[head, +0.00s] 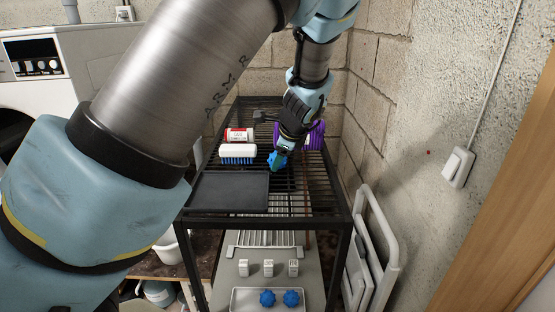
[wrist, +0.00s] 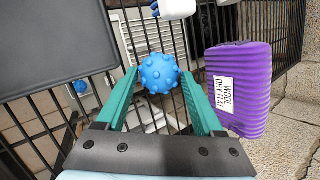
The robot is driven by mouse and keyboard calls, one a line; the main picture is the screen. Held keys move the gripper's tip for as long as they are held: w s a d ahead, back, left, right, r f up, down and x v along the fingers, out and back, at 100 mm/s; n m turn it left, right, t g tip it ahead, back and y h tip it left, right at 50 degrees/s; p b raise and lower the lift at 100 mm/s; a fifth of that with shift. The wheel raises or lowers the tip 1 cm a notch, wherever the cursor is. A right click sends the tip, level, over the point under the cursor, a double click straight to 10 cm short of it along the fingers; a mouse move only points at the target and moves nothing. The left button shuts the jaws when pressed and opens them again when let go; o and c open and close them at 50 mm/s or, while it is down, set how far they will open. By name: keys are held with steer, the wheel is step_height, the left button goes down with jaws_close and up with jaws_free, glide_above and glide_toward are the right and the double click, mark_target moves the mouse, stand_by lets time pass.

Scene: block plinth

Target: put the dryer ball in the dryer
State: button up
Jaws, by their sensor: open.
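A blue knobbly dryer ball (head: 275,162) rests on the black wire top shelf. In the wrist view the ball (wrist: 159,73) lies between the tips of my gripper's green fingers. My gripper (head: 281,158) is open and reaches down at the ball, partly covering it in the head view. Whether the fingers touch the ball I cannot tell. A white front-loading machine (head: 88,50), which looks like the dryer, stands at the far left.
A white brush (head: 238,151), a red-and-white can (head: 239,134) and a dark tray (head: 230,191) share the shelf. Two more blue balls sit in a white tray (head: 240,301) below. A block wall (head: 370,100) stands close at right.

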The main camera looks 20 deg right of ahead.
steer(key=shift+w+f, duration=0.15)
steer(key=shift+f, duration=0.1)
steer(key=shift+r, duration=0.1)
jaws_close()
stand_by(0.3)
